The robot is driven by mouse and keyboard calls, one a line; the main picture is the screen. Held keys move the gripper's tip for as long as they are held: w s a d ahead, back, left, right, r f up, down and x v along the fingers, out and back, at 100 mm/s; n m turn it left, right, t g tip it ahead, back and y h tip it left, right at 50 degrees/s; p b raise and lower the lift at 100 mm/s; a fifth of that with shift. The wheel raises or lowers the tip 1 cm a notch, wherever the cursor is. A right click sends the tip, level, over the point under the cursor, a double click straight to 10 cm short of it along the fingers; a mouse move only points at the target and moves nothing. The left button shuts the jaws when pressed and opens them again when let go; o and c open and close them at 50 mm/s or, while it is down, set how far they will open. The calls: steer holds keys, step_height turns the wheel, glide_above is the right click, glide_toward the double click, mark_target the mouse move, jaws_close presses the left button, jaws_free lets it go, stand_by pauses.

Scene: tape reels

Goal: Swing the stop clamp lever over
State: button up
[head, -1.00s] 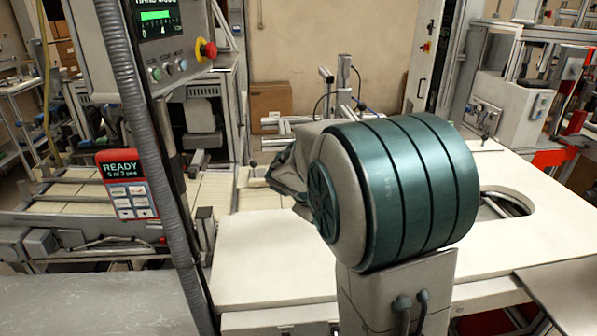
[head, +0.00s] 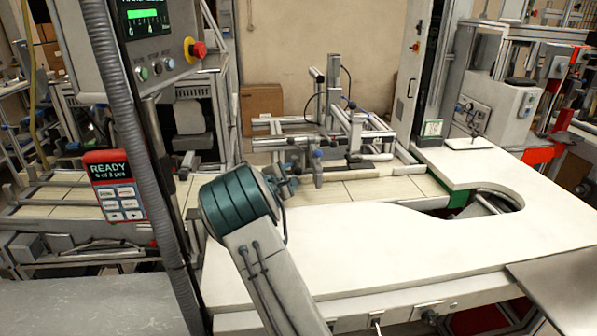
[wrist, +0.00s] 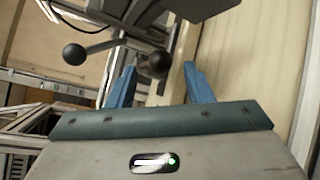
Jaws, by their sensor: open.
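In the wrist view, a metal lever arm with a black ball knob (wrist: 74,54) reaches left from a dark clamp body (wrist: 165,22). A second dark ball knob (wrist: 157,64) sits just beyond my gripper (wrist: 160,70), lined up between the two blue fingertips. My gripper is open and holds nothing; contact with this knob cannot be told. In the head view, my wrist reaches toward the metal fixture (head: 335,112) on the pale conveyor. The lever is too small to pick out there, and my arm partly covers the near side.
A white table (head: 400,265) with a round cutout fills the front right. A control panel with a red stop button (head: 196,49) and a corrugated hose (head: 118,100) stand at the left. Frame rails and posts surround the fixture; the white tabletop is mostly clear.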

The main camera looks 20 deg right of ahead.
mark_target(296, 173)
steer(key=p+x, duration=0.1)
steer(key=x, duration=0.3)
steer(key=shift+w+d+f, duration=0.15)
steer(key=shift+w+d, duration=0.05)
steer(key=shift+d, duration=0.1)
jaws_close()
